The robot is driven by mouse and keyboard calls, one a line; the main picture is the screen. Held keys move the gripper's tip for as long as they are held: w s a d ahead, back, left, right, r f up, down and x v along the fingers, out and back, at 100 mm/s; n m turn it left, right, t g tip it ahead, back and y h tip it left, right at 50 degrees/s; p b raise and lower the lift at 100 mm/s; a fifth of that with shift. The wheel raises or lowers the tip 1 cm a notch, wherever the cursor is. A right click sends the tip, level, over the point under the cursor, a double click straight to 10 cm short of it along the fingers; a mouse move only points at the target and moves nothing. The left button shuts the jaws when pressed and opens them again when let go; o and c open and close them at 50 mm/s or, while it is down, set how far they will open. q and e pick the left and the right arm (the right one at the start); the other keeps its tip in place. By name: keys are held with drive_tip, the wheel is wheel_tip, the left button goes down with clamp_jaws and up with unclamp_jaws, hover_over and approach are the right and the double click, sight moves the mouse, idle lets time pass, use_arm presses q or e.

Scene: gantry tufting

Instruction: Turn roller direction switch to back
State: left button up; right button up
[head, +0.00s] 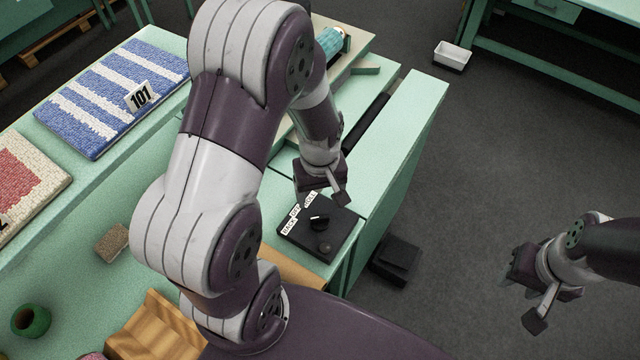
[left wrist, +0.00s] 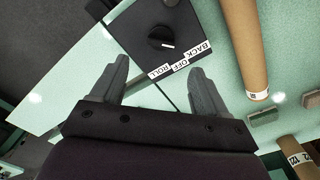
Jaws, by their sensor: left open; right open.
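The black switch box (head: 338,231) sits on the green table near its front corner. Its rotary knob (head: 319,224) has a white mark that appears to point toward the OFF label, between BACK (head: 289,227) and ROLL. In the left wrist view the knob (left wrist: 160,37) lies just beyond the fingertips, with BACK (left wrist: 205,48), OFF (left wrist: 183,63) and ROLL (left wrist: 160,72) labels beside it. My left gripper (left wrist: 158,66) is open and empty, above the box and apart from the knob. My right gripper (head: 524,302) is open and empty over the floor at the right.
A blue-striped tufted sample (head: 110,92) marked 101 and a red one (head: 27,185) lie at the left. A wooden block (head: 155,325) and green ring (head: 30,320) are near the front. Brown rolls show in the wrist view.

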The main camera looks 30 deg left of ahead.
use_arm(q)
wheel_tip(320, 180, up, 4)
drive_tip(key=shift+r, duration=0.1)
idle(0.4)
